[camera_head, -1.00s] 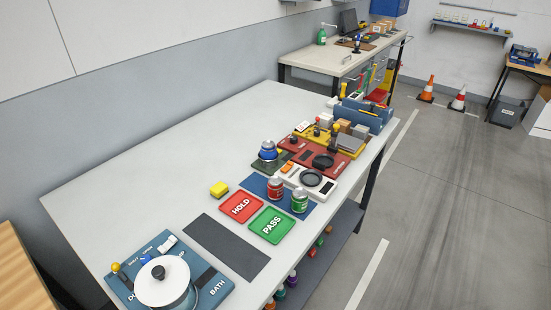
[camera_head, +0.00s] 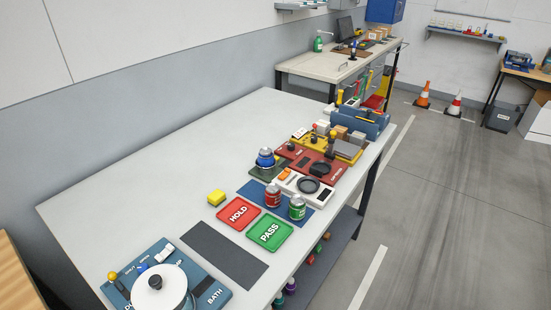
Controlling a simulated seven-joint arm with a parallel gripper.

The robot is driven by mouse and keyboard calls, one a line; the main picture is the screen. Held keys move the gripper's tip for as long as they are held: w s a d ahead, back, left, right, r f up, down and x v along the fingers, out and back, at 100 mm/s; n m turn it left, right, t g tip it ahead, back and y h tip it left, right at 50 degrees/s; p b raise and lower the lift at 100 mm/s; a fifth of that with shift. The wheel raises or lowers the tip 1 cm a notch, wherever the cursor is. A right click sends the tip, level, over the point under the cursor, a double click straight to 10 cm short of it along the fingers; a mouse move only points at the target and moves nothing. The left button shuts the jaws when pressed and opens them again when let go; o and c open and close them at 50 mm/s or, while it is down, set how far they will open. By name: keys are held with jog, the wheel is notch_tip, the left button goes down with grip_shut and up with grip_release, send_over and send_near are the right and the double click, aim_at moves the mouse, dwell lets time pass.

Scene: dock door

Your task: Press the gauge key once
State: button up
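A white device (camera_head: 297,194) with an orange key (camera_head: 285,174), a black round pad (camera_head: 308,185) and a small dark display (camera_head: 325,192) sits near the right edge of the long grey table. It may be the gauge, but no label on it is readable from here. The orange key looks uncovered. A red panel (camera_head: 296,153) with a black round pad and dark controls lies just behind it; its lettering is too small to read. My gripper is not in this view.
Red and green cans (camera_head: 297,207) stand on a blue mat in front of the white device. The table's left side is clear.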

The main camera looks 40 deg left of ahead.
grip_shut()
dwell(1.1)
